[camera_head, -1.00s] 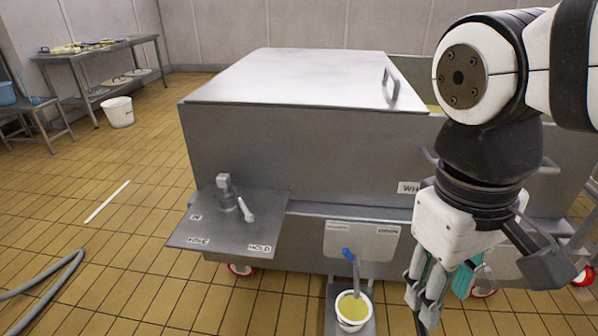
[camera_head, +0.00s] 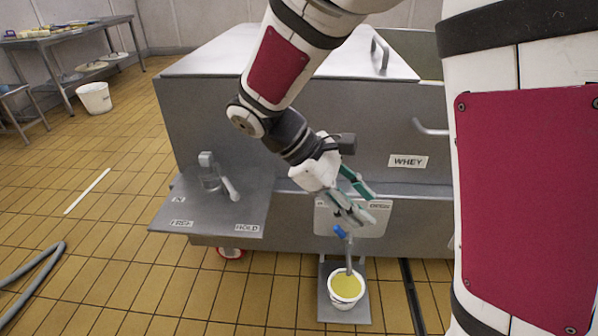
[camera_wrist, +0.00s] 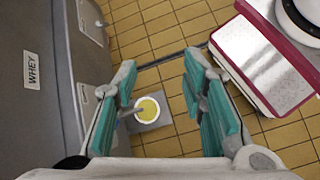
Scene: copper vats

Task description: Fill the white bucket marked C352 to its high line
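A small white bucket (camera_head: 346,290) holding yellow liquid stands on a grey platform (camera_head: 330,315) under the vat's tap. I cannot read a C352 mark or a high line on it. It also shows in the wrist view (camera_wrist: 148,110), between my fingers but beyond them. The tap has a blue handle (camera_head: 340,232) and a grey spout (camera_head: 348,258) reaching down to the bucket. My gripper (camera_head: 370,204) is open and empty, with green finger pads, in front of the tap's label plate (camera_head: 325,222) and just above the handle. The fingers hide part of the plate; "OPEN" shows at its right.
The steel vat (camera_head: 230,125) bears a WHEY label (camera_head: 408,161). A side shelf (camera_head: 175,205) with a lever (camera_head: 230,188) juts out at left. Another white bucket (camera_head: 95,98) stands near a table (camera_head: 95,48). A hose (camera_head: 30,275) lies on the open tiled floor at left.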

